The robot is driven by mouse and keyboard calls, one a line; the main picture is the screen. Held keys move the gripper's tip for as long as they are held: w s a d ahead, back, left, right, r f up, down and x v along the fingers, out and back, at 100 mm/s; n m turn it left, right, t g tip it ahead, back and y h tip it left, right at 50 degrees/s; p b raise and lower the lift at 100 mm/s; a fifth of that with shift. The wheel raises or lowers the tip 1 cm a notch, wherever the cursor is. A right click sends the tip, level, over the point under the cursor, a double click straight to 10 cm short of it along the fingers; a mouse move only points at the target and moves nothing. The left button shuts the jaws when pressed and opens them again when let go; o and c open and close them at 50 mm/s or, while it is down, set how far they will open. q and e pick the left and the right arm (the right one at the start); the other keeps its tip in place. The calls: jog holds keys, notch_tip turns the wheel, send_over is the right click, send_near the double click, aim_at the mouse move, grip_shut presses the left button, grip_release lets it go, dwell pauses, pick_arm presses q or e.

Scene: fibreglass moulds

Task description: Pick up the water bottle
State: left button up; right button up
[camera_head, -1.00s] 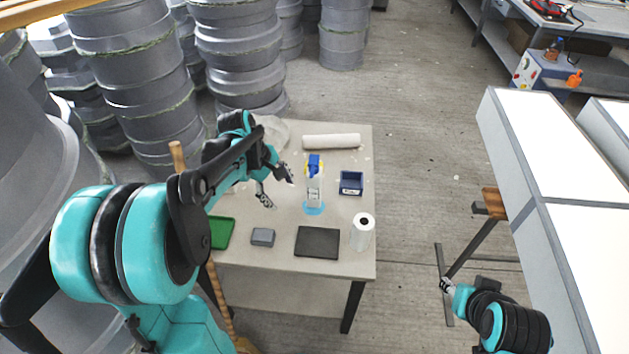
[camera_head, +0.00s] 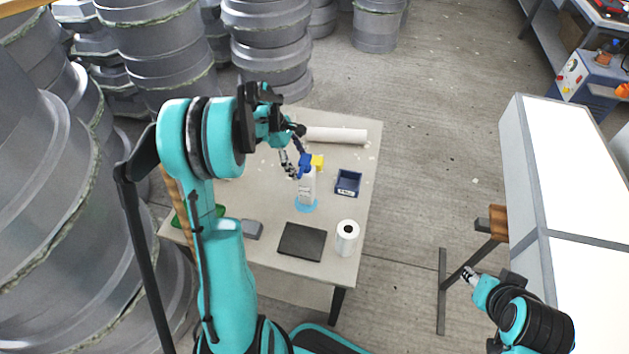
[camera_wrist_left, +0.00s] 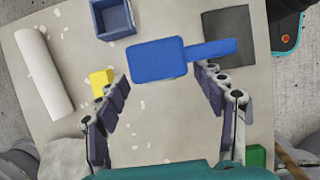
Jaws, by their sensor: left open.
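I cannot tell whether a finger touches the bottle. My right gripper (camera_head: 469,275) is off the table at the lower right, too small to read.
The table (camera_head: 270,270) also bears a yellow item (camera_head: 318,162) just behind the bottle, a dark-blue bin (camera_head: 348,183), a white roll (camera_head: 337,135), a paper roll (camera_head: 346,238), a black flat panel (camera_head: 302,241), a grey block (camera_head: 251,229) and a green tray (camera_head: 181,216).

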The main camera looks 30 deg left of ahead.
aim_at(307, 176)
pick_arm(q)
jog(key=b+x, duration=0.1)
jog(key=x, duration=0.2)
jog(key=b+x, duration=0.1)
jog(key=x, duration=0.3)
jog(key=shift+w+a, duration=0.1)
jog(key=shift+w, duration=0.15)
jog(key=c, duration=1.4)
